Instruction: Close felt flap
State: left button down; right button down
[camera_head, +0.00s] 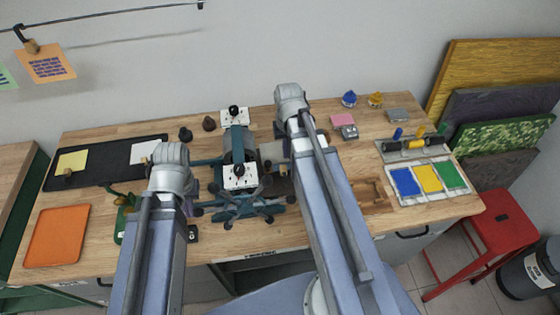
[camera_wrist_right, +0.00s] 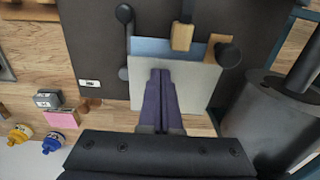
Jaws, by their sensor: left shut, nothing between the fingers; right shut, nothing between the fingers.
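The press (camera_head: 238,150) stands in the middle of the workbench, with a spoked wheel (camera_head: 243,207) at its front. In the right wrist view a dark grey flat surface (camera_wrist_right: 92,55), perhaps the felt or the press bed, lies beside a dark roller (camera_wrist_right: 270,120). A pale grey sheet (camera_wrist_right: 203,88) lies on it, partly over a blue sheet (camera_wrist_right: 152,47). My right gripper (camera_wrist_right: 160,72) is shut and empty, its fingers over the pale sheet; contact is unclear. My left gripper (camera_head: 190,203) is shut, left of the wheel, and mostly hidden by its arm.
A wooden block (camera_wrist_right: 183,36) and black knobs sit by the sheets. A black mat (camera_head: 105,165) and an orange sheet (camera_head: 58,235) lie at left. An ink tray (camera_head: 428,183) lies at right. A red stool (camera_head: 497,220) stands off the right end.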

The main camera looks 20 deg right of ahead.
jog(key=shift+s+f+b, duration=0.2)
jog(key=shift+f+b, duration=0.1)
jog(key=shift+f, duration=0.15)
jog(key=shift+a, duration=0.1)
